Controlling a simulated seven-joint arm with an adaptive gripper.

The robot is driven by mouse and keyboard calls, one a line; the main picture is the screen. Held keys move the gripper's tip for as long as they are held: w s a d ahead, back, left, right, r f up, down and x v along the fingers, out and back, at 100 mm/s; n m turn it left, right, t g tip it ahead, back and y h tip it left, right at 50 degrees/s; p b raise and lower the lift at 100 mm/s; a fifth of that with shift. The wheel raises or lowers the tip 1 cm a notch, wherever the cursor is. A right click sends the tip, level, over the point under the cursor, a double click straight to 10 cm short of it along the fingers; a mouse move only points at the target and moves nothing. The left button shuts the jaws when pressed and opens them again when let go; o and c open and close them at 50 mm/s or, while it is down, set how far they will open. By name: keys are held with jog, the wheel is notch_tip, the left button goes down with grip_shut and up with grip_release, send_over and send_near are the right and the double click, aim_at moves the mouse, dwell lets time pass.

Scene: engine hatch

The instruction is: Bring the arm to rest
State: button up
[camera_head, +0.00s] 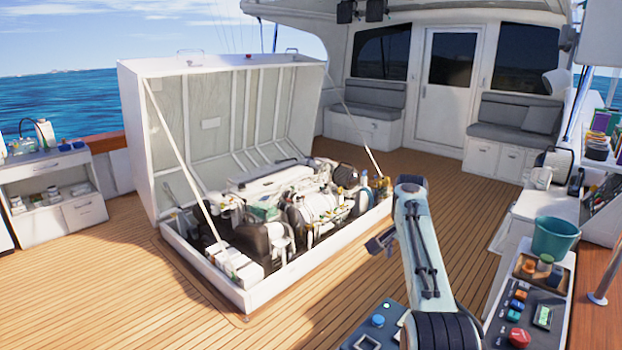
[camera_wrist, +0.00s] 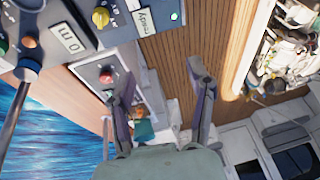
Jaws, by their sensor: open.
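My arm rises from the bottom of the head view, right of the open engine hatch. My gripper (camera_head: 378,242) is at its upper end, seen small and dark, over the deck and apart from the hatch box. In the wrist view my gripper (camera_wrist: 162,78) shows two dark fingers spread wide, with nothing between them but deck planks and panel edges behind. It is open and empty.
The open hatch (camera_head: 215,125) exposes the engine (camera_head: 300,205). Control panels with knobs (camera_head: 520,318) and a teal bucket (camera_head: 554,238) are at the right; another panel (camera_head: 375,325) is at the bottom. A white side cabinet (camera_head: 60,208) stands left. Deck (camera_head: 340,290) between is clear.

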jog(key=s+a+r+t, duration=0.1)
jog(key=s+a+r, duration=0.15)
jog(key=r, duration=0.25)
jog(key=s+a+r, duration=0.1)
jog(key=s+r, duration=0.3)
jog(key=r, duration=0.2)
jog(key=s+a+r+n+y, duration=0.1)
jog(key=s+a+n, duration=0.1)
jog(key=s, duration=0.5)
jog(key=s+a+r+n, duration=0.1)
jog(key=s+a+r, duration=0.15)
jog(key=s, duration=0.45)
jog(key=s+a+f+n+g, duration=0.2)
jog(key=s+f+n, duration=0.1)
jog(key=s+f, duration=0.6)
jog(key=s+a+f+n+g+y, duration=0.1)
jog(key=s+a+f+n+g, duration=0.1)
jog(key=s+f, duration=0.7)
jog(key=s+a+n, duration=0.1)
jog(key=s, duration=0.4)
jog(key=shift+f+n+g, duration=0.25)
jog(key=shift+n+g, duration=0.05)
jog(key=shift+n, duration=0.1)
jog(key=shift+a, duration=0.1)
